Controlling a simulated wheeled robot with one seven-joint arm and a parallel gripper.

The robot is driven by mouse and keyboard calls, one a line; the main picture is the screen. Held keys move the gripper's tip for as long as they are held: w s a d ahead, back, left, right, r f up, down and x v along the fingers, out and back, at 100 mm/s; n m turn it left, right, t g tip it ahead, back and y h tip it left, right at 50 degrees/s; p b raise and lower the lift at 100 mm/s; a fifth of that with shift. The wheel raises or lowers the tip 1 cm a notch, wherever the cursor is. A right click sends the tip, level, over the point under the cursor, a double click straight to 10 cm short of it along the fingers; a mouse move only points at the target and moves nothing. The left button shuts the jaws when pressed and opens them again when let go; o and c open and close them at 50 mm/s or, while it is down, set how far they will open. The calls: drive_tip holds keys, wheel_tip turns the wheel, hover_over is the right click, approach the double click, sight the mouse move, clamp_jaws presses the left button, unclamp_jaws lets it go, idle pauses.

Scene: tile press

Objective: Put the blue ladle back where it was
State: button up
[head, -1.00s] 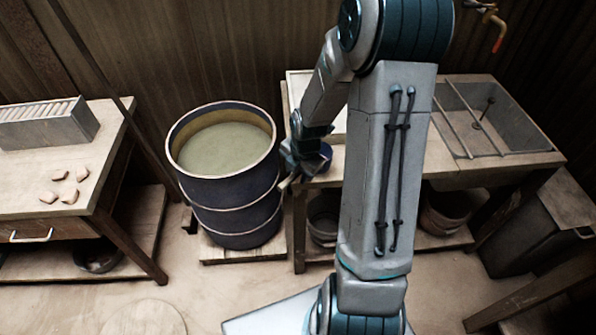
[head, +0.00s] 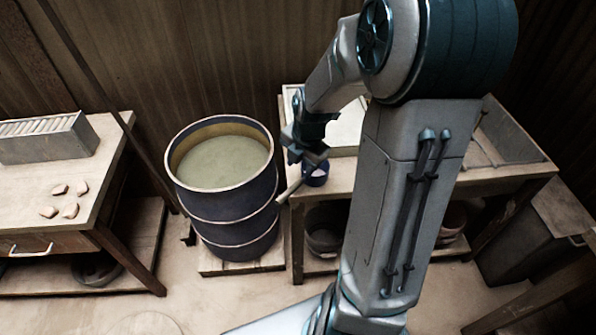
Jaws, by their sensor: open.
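The blue ladle (head: 317,178) shows its cup at the left front end of the sink table (head: 338,186). A pale stick that looks like its handle points down-left past the table's edge, toward the drum. My gripper (head: 306,166) is just above and left of the cup, pointing down, with its jaws open. Its fingers partly overlap the ladle, and I cannot tell whether they touch it. The large blue drum (head: 236,215) of greenish liquid stands just left of the gripper.
A left table (head: 115,150) bears a grey slotted box (head: 45,145) and several small tile pieces (head: 70,210). A sink (head: 500,140) is at the right, partly behind my arm. Pots (head: 325,230) sit on the lower shelf. Floor in front is clear.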

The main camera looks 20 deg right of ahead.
drive_tip(key=s+a+r+m, duration=0.3)
drive_tip(key=s+r+m, duration=0.3)
drive_tip(key=m, duration=0.6)
drive_tip(key=s+a+r+m, duration=0.4)
drive_tip(key=s+r+m, duration=0.2)
drive_tip(key=s+m, duration=0.3)
drive_tip(key=m, duration=0.2)
drive_tip(key=shift+s+a+m+t+h, duration=0.2)
drive_tip(key=shift+s+m+t+h, duration=0.1)
drive_tip(key=shift+m, duration=0.1)
drive_tip(key=shift+c, duration=0.6)
